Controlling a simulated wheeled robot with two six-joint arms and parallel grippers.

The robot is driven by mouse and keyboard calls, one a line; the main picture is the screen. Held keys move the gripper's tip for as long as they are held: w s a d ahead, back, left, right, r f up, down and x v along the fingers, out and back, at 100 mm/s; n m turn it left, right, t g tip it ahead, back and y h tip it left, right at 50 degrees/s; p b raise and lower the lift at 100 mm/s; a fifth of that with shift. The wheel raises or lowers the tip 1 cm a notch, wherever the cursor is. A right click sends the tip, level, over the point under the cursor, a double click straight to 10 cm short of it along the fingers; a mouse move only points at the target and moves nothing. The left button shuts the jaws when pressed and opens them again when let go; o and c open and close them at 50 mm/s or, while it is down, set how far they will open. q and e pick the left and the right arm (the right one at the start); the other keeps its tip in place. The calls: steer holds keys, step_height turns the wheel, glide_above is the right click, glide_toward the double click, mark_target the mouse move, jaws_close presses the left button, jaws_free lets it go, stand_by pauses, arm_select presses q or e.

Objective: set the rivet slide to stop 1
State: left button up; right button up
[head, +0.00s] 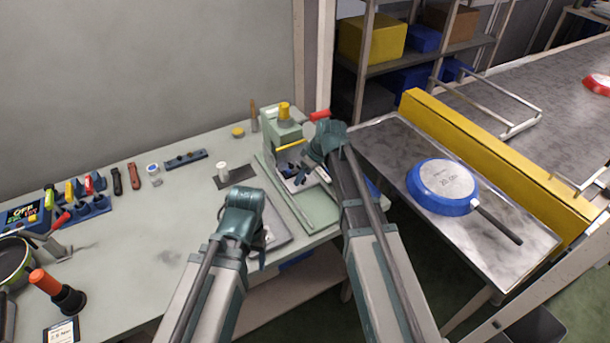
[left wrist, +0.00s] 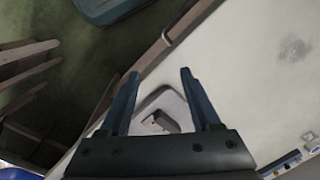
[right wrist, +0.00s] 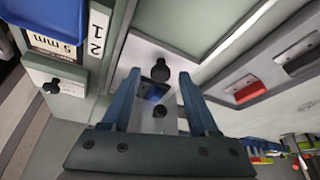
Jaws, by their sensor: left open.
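The green rivet press (head: 283,133) stands at the right end of the bench, with a yellow cap and a red-ended handle. In the right wrist view a black round knob (right wrist: 160,70) stands on a pale plate, and a white label (right wrist: 97,34) reading 1 and 2 is to its left. I cannot tell which stop the slide is at. My right gripper (head: 310,182), also in the right wrist view (right wrist: 160,75), is open, its fingertips either side of the knob. My left gripper (head: 262,250) is open and empty near the bench's front edge, also in the left wrist view (left wrist: 158,72).
A blue pan (head: 440,188) lies on the metal table right of the bench. A white cylinder (head: 222,173) stands left of the press. The middle of the bench is mostly clear.

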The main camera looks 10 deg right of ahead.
arm_select(q)
steer(key=shift+r, duration=0.1)
step_height(320, 180, up, 13)
steer(key=p, duration=1.2)
steer(key=shift+f+p, duration=0.2)
steer(key=shift+p, duration=0.2)
arm_select(e)
steer(key=v, duration=1.4)
steer(key=shift+f, duration=0.15)
